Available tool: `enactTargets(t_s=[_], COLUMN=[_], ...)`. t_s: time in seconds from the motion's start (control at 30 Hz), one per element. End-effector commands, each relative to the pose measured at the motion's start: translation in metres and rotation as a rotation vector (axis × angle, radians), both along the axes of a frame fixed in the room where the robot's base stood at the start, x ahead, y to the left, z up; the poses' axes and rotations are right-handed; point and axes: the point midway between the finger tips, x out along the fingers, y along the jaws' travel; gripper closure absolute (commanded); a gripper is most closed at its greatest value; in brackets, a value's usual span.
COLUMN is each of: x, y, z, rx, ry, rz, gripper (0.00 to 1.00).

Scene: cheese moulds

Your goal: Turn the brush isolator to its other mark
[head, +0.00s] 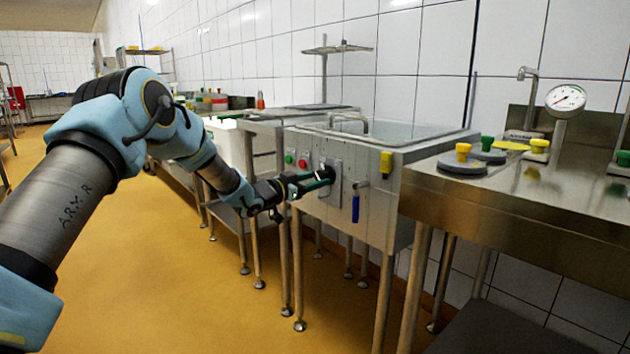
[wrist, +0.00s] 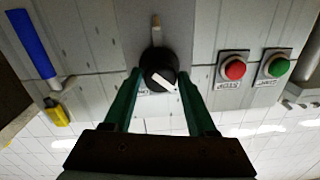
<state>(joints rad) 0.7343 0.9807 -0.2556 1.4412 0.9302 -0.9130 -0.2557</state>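The brush isolator is a round black knob (wrist: 158,66) with a white pointer bar, on a grey plate (wrist: 181,25) on the steel tank's front. In the wrist view the bar slants down to the right. A small label at the knob's lower left is partly hidden. My gripper (wrist: 160,76) has its two green fingers apart, one on each side of the knob. Whether they touch it I cannot tell; thin gaps seem to show. In the head view my gripper (head: 312,183) reaches the tank front, and its fingers cover much of the knob.
A red button (wrist: 234,69) and a green button (wrist: 278,67) sit beside the plate. A blue-handled valve (wrist: 32,43) and a yellow tag or fitting (wrist: 56,113) are on the other side. A steel table (head: 500,185) with weighted discs stands to the right in the head view.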

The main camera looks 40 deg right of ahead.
Motion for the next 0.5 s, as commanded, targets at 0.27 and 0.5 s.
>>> enactTargets(t_s=[0.27,0.5], x=[0.0,-0.0001], y=[0.0001,0.0002], z=[0.0,-0.0001], rx=[0.0,0.0], ry=[0.0,0.0], rz=[0.0,0.0], gripper=[0.76,1.0])
